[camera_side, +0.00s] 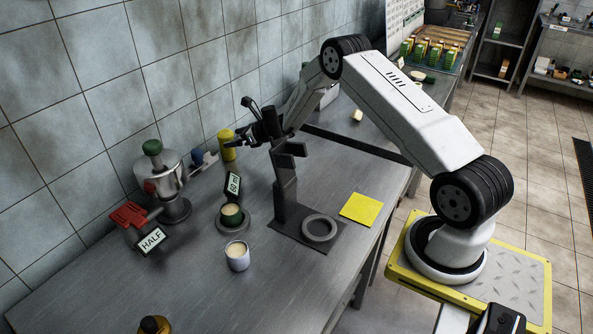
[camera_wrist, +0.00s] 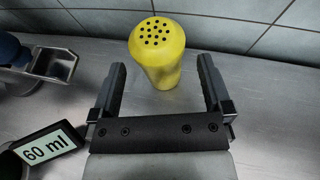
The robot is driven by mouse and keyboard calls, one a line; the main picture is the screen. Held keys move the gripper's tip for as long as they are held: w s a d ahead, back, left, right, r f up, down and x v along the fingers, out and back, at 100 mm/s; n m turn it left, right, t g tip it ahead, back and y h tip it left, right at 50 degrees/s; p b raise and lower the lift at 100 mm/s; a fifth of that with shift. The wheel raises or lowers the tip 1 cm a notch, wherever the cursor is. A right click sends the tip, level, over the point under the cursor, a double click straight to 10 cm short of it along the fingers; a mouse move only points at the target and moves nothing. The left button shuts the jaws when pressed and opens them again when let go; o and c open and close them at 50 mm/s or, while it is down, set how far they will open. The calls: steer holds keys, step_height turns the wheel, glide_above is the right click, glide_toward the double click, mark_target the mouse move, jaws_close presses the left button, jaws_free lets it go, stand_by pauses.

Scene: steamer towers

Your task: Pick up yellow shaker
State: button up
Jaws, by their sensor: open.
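The yellow shaker (camera_side: 227,145) stands upright on the metal counter near the tiled wall in the side view. In the wrist view the yellow shaker (camera_wrist: 158,52) shows its round top with several dark holes, and its body narrows downward. My gripper (camera_side: 233,143) is beside the shaker in the side view. In the wrist view my gripper (camera_wrist: 161,78) is open, with one finger to each side of the shaker's lower part. The shaker lies ahead, between or just beyond the fingertips; I cannot tell whether they touch it.
A steamer machine (camera_side: 160,175) and a "HALF" sign (camera_side: 151,240) stand left. A white cup (camera_side: 237,256), dark stand (camera_side: 285,185) and yellow square (camera_side: 361,209) are nearer.

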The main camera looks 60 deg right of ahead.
mark_target(226, 140)
steer(key=shift+x, duration=1.95)
steer(key=shift+f, duration=0.1)
jaws_close()
